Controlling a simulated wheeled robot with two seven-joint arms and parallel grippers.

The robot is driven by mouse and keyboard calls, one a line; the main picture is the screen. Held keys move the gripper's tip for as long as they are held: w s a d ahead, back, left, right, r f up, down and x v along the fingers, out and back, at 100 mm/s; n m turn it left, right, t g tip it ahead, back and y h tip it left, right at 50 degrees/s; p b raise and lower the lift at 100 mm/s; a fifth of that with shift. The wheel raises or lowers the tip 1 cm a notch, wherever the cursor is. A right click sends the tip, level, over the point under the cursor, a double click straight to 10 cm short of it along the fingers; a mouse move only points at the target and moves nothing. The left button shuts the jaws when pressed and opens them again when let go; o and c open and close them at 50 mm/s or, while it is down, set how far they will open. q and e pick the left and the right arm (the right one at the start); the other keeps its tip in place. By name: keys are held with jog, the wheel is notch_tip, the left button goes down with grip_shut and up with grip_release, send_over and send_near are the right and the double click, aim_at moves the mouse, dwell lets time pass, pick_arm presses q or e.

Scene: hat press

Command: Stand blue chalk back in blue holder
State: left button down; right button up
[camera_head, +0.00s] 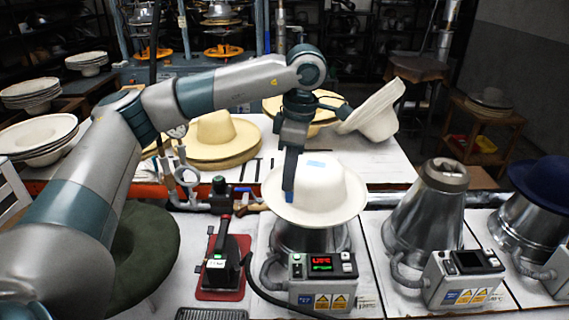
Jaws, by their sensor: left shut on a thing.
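My left gripper (289,188) comes down from above in front of the cream hat (335,197) on the nearest metal press. It is shut on a small blue piece, the blue chalk (289,197), which shows at its fingertips against the hat's left side. I cannot tell whether the chalk touches the hat. A pale blue patch (318,163) shows on the hat's crown; I cannot tell what it is. I cannot make out a blue holder. My right gripper is not in view.
An iron-like tool (227,255) stands on a red mat (218,291) left of the press's control box (323,282). A bare metal cone (425,215) and a press with a navy hat (545,183) stand to the right. Straw hats (213,139) lie behind.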

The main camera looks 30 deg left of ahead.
pick_arm(q)
jog(key=s+d+f+m+b, duration=0.1)
jog(key=s+d+f+m, duration=0.1)
jog(key=m, duration=0.5)
jog(key=s+d+f+m+t+h+b, duration=0.1)
jog(key=s+d+f+m+b, duration=0.1)
jog(key=f+m, duration=0.4)
jog(key=s+d+f+m+b, duration=0.2)
jog(key=d+f+m, duration=0.3)
jog(key=m, duration=0.4)
jog(key=shift+s+d+t, duration=0.25)
jog(key=shift+s+t, duration=0.15)
jog(key=shift+s, duration=0.3)
